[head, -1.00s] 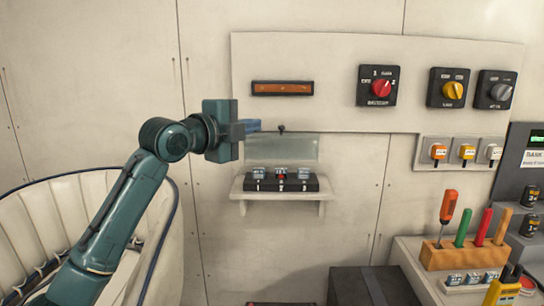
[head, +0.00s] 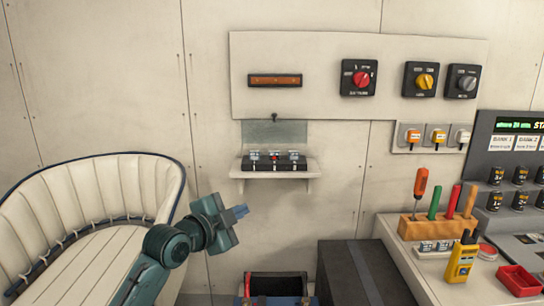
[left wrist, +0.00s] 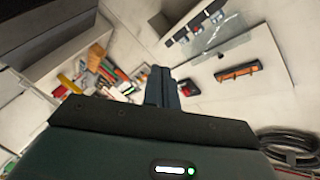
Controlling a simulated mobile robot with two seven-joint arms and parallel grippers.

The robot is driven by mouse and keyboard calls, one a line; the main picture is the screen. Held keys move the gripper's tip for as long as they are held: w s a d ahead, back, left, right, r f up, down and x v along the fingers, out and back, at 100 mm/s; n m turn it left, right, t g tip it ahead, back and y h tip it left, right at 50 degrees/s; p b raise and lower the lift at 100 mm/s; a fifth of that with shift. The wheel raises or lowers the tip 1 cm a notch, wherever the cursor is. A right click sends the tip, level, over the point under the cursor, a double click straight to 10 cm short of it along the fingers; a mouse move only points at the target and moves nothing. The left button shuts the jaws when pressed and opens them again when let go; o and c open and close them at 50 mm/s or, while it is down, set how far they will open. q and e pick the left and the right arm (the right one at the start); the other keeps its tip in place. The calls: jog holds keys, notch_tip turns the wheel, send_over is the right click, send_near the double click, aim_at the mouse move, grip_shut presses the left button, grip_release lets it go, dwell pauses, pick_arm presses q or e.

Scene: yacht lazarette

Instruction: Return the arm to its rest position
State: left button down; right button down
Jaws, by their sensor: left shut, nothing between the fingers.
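My left arm comes in from the lower left of the head view. My left gripper (head: 238,212) is shut and empty, in the air below and left of the small wall shelf. Its closed fingers also show in the left wrist view (left wrist: 163,86). On the shelf (head: 274,172) sits a black fuse block (head: 274,163) with several fittings, with a clear cover (head: 274,133) raised above it. My right gripper is not in view.
A cream padded seat (head: 85,215) stands at the left, close to my arm. A dark box (head: 365,275) and an open bin (head: 278,284) stand low in front. A bench (head: 400,250) with a wooden tool rack (head: 430,229) is at the right. Rotary switches (head: 359,78) sit on the wall panel.

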pick_arm(q)
jog(key=s+a+f+n+g+y, duration=0.15)
jog(key=s+f+n, duration=0.35)
jog(key=s+f, duration=0.65)
jog(key=s+a+f+n+g+y, duration=0.1)
jog(key=s+a+f+n+y, duration=0.15)
jog(key=s+f+n, duration=0.85)
jog(key=s+a+f+m+p, duration=0.1)
jog(key=s+a+f, duration=0.2)
jog(key=s+f, duration=0.4)
jog(key=s, duration=0.3)
jog(key=shift+f+g+y, duration=0.3)
jog(key=shift+g+y, duration=0.05)
jog(key=shift+y, duration=0.05)
